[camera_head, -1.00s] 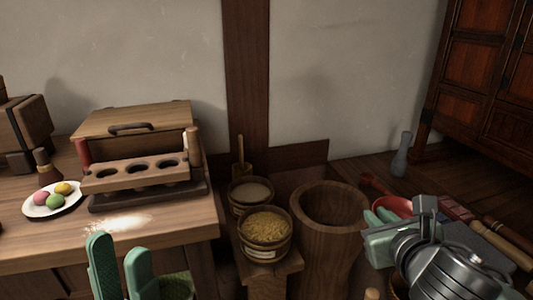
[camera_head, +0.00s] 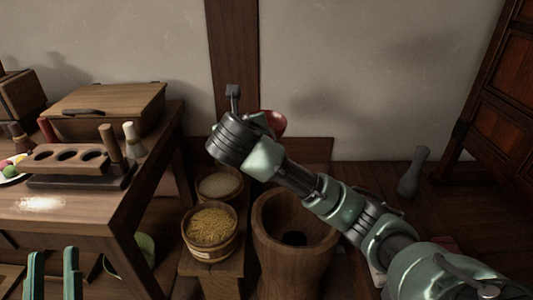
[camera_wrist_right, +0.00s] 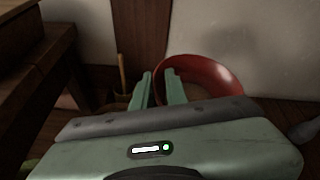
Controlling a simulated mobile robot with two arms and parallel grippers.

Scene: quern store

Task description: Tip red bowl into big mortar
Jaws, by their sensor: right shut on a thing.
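The red bowl (camera_head: 275,122) is up in the air, partly hidden behind my right wrist in the head view. In the right wrist view the red bowl (camera_wrist_right: 222,75) shows its curved rim and inner wall. My right gripper (camera_wrist_right: 160,82) is shut on its rim; I cannot tell what the bowl holds. The big mortar (camera_head: 290,262), a wide wooden tub with a dark hollow, stands upright below, with my right forearm crossing in front of its upper right. The bowl appears above and behind the mortar. My left gripper (camera_head: 53,258) is open and empty at the lower left.
A tub of yellow grain (camera_head: 211,228) and a paler-filled tub (camera_head: 220,186) stand left of the mortar. A table (camera_head: 110,220) with a holed wooden rack (camera_head: 65,160) is at the left.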

